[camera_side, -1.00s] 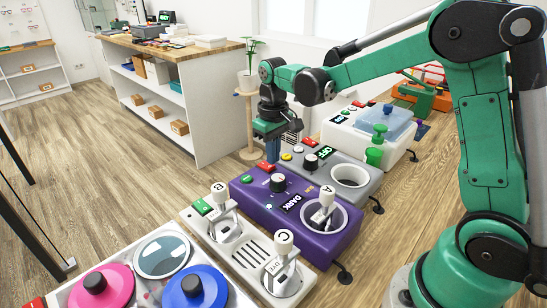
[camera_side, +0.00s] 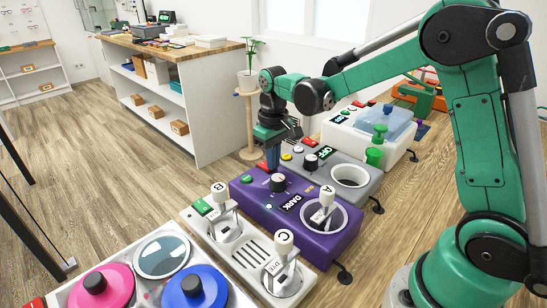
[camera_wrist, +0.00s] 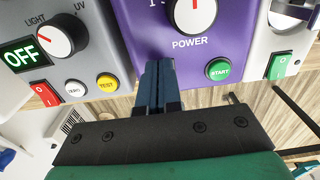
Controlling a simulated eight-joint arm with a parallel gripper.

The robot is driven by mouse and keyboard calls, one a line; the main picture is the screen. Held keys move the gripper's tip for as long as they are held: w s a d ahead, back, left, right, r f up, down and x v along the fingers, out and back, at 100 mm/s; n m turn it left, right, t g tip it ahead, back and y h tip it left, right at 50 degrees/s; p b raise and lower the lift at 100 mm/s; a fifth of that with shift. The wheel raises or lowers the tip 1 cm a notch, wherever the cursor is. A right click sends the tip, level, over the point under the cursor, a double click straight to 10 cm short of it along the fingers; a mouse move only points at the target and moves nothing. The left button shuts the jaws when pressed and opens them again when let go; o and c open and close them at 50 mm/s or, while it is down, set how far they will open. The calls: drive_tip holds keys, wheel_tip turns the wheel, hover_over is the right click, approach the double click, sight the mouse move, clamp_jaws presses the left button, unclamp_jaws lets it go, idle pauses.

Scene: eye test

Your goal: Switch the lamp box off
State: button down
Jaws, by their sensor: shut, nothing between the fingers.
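No label says which is the lamp box. My gripper (camera_side: 273,167) is shut and empty, pointing down at the purple box's back edge beside the red control. In the wrist view its fingers (camera_wrist: 157,67) hide that spot; contact cannot be told.
A green START button (camera_wrist: 218,70) is right of my fingers in the wrist view. White and yellow buttons (camera_wrist: 107,83) lie left. A white box with levers (camera_side: 250,255) stands in front, with a green rocker (camera_wrist: 278,65). A white box with a blue lid (camera_side: 395,125) stands behind.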

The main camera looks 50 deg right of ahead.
drive_tip(key=shift+f, duration=0.1)
wheel_tip(320, 180, up, 7)
idle(0.9)
drive_tip(key=s+a+t, duration=0.4)
drive_tip(key=s+t, duration=0.3)
drive_tip(key=s, duration=0.3)
drive_tip(key=shift+s+a, duration=0.25)
drive_tip(key=shift+s, duration=0.15)
idle(0.6)
